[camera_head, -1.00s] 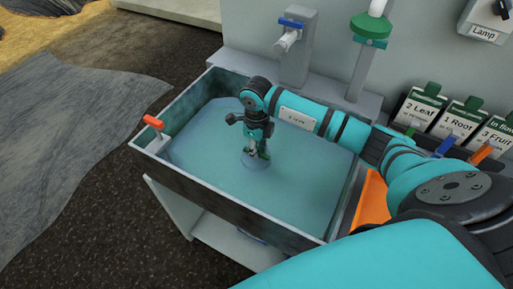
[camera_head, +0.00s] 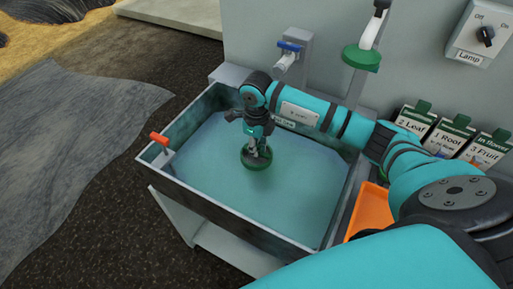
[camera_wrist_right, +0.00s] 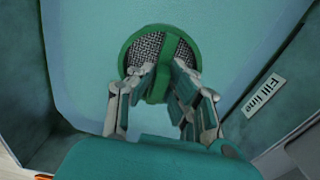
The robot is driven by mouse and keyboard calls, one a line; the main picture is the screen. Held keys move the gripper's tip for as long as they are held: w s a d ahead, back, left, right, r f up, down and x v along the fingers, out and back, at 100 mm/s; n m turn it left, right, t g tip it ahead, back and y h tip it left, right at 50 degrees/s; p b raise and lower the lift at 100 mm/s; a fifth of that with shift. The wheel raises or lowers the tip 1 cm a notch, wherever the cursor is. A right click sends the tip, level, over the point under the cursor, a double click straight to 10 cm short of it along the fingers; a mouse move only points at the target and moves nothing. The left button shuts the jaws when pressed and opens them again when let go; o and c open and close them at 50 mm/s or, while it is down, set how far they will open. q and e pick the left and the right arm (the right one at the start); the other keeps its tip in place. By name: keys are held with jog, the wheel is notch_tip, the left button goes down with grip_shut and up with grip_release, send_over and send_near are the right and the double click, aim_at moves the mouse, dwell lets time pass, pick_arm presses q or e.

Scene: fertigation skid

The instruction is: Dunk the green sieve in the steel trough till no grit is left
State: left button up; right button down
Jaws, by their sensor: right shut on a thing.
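The green sieve (camera_head: 256,165) is a round green ring with grey mesh, over the middle of the steel trough (camera_head: 232,219). The trough holds blue-green water (camera_head: 210,180). My right gripper (camera_head: 257,149) points down and is shut on the sieve's green handle. In the right wrist view, the sieve (camera_wrist_right: 146,48) shows its speckled mesh beyond the fingertips (camera_wrist_right: 160,80). The sieve is at or just above the water; I cannot tell exactly. I cannot tell whether grit is on the mesh. My left gripper is not in view.
A red-handled valve (camera_head: 160,140) stands at the trough's left end. A blue-handled tap (camera_head: 289,47) and a pipe with a green collar (camera_head: 361,58) rise behind. An orange tray (camera_head: 372,212) and labelled packets (camera_head: 450,137) are to the right.

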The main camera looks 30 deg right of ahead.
jog(key=shift+r+p, duration=3.15)
jog(key=shift+r, duration=2.15)
jog(key=shift+w+d+r, duration=0.1)
jog(key=shift+w+r, duration=0.1)
